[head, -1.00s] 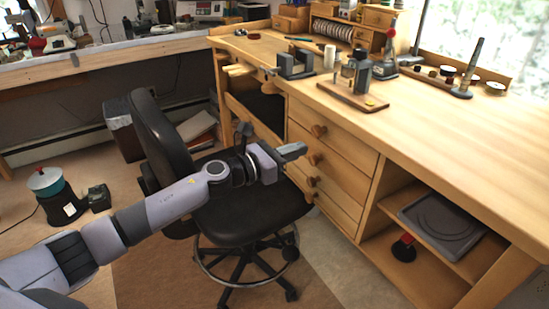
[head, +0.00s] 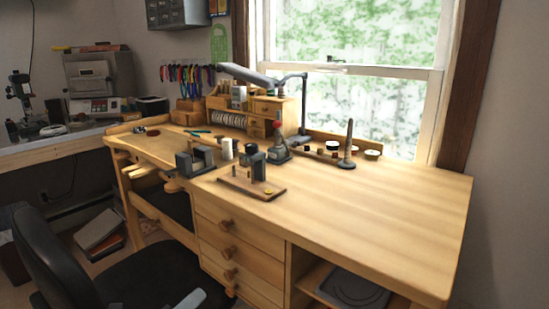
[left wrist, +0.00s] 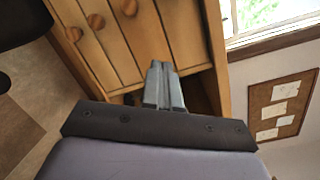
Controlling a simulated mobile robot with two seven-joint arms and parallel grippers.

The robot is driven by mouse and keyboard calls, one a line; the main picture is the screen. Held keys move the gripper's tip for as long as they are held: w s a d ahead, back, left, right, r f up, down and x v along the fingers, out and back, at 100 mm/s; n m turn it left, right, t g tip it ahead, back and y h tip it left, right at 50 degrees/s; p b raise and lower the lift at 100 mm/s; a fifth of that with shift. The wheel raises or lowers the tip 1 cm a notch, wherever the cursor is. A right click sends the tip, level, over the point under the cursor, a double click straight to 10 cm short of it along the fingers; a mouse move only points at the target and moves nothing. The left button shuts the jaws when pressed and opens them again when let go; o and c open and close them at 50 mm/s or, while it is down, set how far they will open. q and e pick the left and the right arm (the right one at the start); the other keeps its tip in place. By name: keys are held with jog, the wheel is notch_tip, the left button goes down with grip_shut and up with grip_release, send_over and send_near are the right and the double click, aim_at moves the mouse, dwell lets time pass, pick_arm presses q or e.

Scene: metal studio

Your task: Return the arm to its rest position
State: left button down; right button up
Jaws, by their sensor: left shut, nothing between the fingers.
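My left gripper (left wrist: 163,70) shows in the left wrist view with its two grey fingers together and nothing between them. It points toward the drawer fronts of the wooden workbench (left wrist: 183,30). In the head view only a small grey part of my left gripper (head: 190,299) shows at the bottom edge, in front of the black chair seat. Most of my left arm is out of that view. My right gripper is in neither view.
The workbench (head: 380,205) fills the middle, with a vise-like block (head: 195,160) and a small wooden stand (head: 250,185) on top. A black office chair (head: 50,255) stands at the lower left. The right part of the bench top is clear.

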pick_arm(q)
jog(key=s+a+f+n+g+y+p, duration=0.1)
jog(key=s+f+n, duration=0.4)
jog(key=s+n, duration=0.6)
jog(key=s+a+f+n+g+y+p, duration=0.2)
jog(key=s+f+n+g+y+p, duration=0.2)
jog(key=s+n, duration=0.7)
notch_tip(320, 180, down, 2)
jog(key=n+y+p, duration=0.1)
jog(key=n, duration=0.4)
jog(key=shift+s+n+y, duration=0.3)
jog(key=shift+s, duration=0.05)
